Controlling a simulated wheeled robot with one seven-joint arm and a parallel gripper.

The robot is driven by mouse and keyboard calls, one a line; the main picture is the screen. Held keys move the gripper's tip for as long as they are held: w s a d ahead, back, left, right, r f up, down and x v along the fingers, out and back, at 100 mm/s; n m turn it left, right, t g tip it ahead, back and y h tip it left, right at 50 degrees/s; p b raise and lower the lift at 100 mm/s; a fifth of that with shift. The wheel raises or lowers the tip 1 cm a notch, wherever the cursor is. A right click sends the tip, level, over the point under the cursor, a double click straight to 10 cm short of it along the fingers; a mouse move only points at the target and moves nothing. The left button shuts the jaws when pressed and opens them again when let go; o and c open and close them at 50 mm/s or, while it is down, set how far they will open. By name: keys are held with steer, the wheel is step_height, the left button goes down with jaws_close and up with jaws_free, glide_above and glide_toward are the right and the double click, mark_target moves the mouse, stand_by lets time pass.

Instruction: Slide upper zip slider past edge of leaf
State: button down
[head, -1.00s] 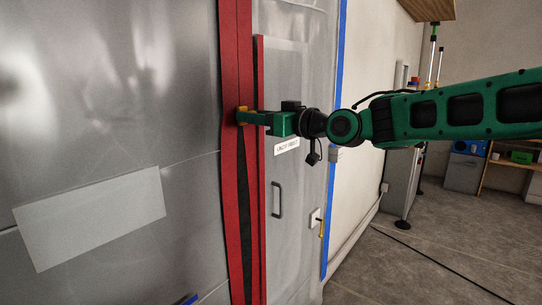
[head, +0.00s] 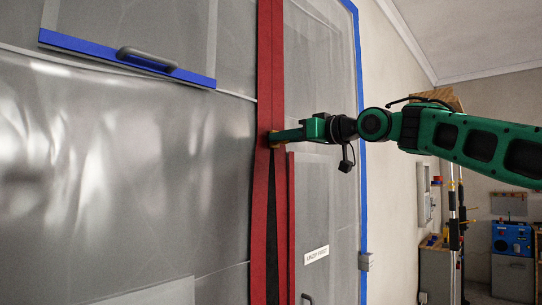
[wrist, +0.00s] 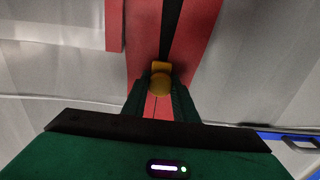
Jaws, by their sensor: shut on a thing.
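My gripper (head: 275,136) is shut on the yellow upper zip slider (wrist: 160,67) on the red zip strip (head: 264,60). In the head view only a small yellow part of the slider (head: 270,138) shows by the fingertips. The strip is closed above the slider; below it a dark gap (head: 271,235) widens downward. The clear leaf (head: 318,195), with a red side edge (head: 291,225), stands just right of the strip. The slider sits a little above the leaf's top edge. In the wrist view the leaf's red edge (wrist: 114,25) ends short of the slider.
A blue bar with a grey handle (head: 147,60) crosses the sheet at upper left. A white label (head: 316,256) is on the leaf. Blue tape (head: 362,150) borders the sheeting at right. A blue machine (head: 512,237) and shelving stand far right.

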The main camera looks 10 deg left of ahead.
steer(key=shift+w+d, duration=0.1)
steer(key=shift+w, duration=0.05)
steer(key=c, duration=1.4)
jaws_free()
steer(key=shift+w, duration=0.1)
steer(key=shift+c, duration=0.2)
steer(key=v, duration=1)
steer(key=shift+s+d, duration=0.2)
steer(key=shift+d, duration=0.05)
